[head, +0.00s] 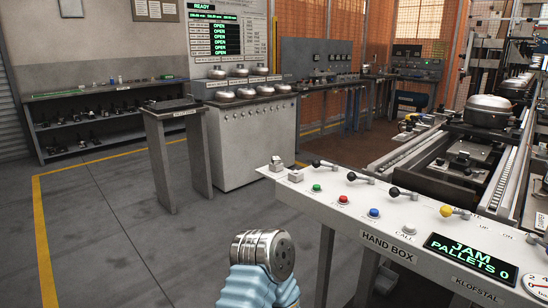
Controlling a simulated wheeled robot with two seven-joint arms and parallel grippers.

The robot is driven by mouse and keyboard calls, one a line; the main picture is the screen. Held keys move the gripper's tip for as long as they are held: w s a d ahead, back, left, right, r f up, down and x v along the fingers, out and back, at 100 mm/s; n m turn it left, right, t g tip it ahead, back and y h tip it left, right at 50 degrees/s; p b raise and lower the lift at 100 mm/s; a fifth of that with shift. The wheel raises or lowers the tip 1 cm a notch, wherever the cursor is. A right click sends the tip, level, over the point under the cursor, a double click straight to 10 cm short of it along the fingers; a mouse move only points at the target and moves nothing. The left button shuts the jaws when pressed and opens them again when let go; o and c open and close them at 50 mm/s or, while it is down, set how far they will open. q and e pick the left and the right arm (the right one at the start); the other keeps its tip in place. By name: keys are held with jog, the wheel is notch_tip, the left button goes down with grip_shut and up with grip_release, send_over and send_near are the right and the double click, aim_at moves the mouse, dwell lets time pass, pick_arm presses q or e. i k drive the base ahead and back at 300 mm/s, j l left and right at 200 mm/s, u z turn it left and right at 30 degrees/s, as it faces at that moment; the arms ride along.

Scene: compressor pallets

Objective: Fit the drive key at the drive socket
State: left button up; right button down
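I cannot pick out the drive key or the drive socket in the head view. The white hand box (410,257) stands at the right, with levers and coloured buttons on its top and a display (470,258) reading JAM, PALLETS 0. A part of my own arm, a metal joint with a light blue sleeve, rises from the bottom edge in the middle, left of the hand box and apart from it. Neither gripper shows, so I see nothing held.
A conveyor line (500,185) carrying a dark compressor (489,111) runs behind the hand box. A narrow grey stand (160,160) and a test cabinet (247,140) stand further back. A shelved bench (90,125) is at the far left. Floor between is clear.

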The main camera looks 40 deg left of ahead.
aim_at(275, 160)
jog(key=j+z, duration=0.15)
jog(key=j, duration=0.35)
jog(key=j+z, duration=0.1)
jog(key=j, duration=0.35)
jog(key=k+j+z, duration=0.15)
jog(key=j, duration=0.35)
jog(key=j+z, duration=0.1)
jog(key=j, duration=0.4)
jog(key=k+j+z, duration=0.15)
jog(key=j, duration=0.3)
jog(key=k+j+z, duration=0.15)
jog(key=j, duration=0.3)
